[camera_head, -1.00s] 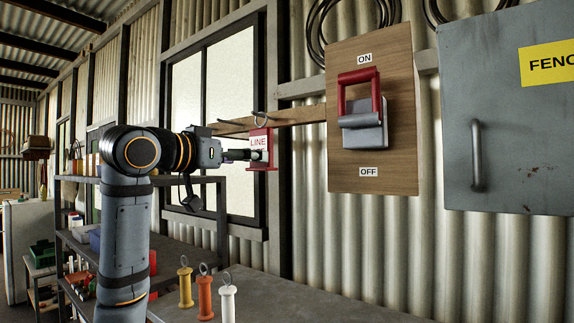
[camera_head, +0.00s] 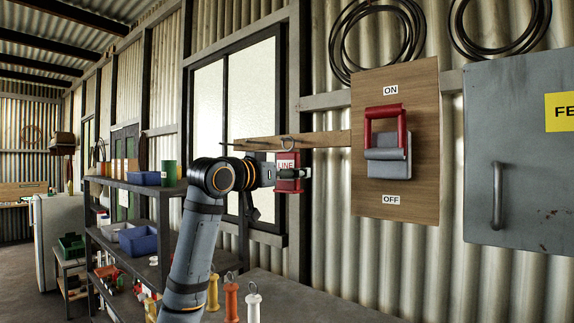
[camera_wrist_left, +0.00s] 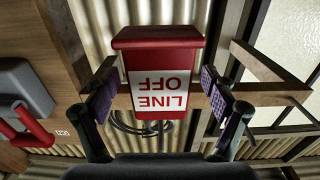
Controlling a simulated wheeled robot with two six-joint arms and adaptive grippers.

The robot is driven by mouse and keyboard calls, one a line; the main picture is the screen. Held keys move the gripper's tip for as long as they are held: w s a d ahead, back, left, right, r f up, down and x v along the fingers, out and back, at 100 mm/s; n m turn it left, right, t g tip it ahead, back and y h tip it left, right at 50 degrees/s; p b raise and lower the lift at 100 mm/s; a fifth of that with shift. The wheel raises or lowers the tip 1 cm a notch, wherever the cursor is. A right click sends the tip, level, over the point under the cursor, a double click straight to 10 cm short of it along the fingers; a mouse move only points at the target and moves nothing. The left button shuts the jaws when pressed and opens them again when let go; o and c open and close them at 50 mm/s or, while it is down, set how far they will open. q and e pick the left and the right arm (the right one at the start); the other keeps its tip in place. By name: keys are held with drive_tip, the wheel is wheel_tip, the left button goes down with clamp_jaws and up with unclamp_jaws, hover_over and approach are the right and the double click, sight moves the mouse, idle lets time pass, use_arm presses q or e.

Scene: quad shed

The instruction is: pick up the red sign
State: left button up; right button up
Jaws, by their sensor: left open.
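The red sign (camera_head: 290,185) has a white "LINE OFF" label and hangs below a hook on the wooden rail (camera_head: 325,140). It also shows upside down in the left wrist view (camera_wrist_left: 158,40). My left gripper (camera_head: 299,172) has come to the sign from the left. In the left wrist view its open fingers (camera_wrist_left: 157,82) stand one on each side of the sign. Small gaps seem to show between pads and sign, but I cannot tell whether either pad touches it. My right gripper is out of view.
A wooden board (camera_head: 425,130) with a red-handled switch (camera_head: 386,154) is right of the sign. A grey metal cabinet (camera_head: 525,190) stands farther right.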

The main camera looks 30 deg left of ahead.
use_arm(q)
drive_tip(key=shift+w+d+f, duration=0.1)
drive_tip(key=shift+w, duration=0.15)
drive_tip(key=c, duration=1.3)
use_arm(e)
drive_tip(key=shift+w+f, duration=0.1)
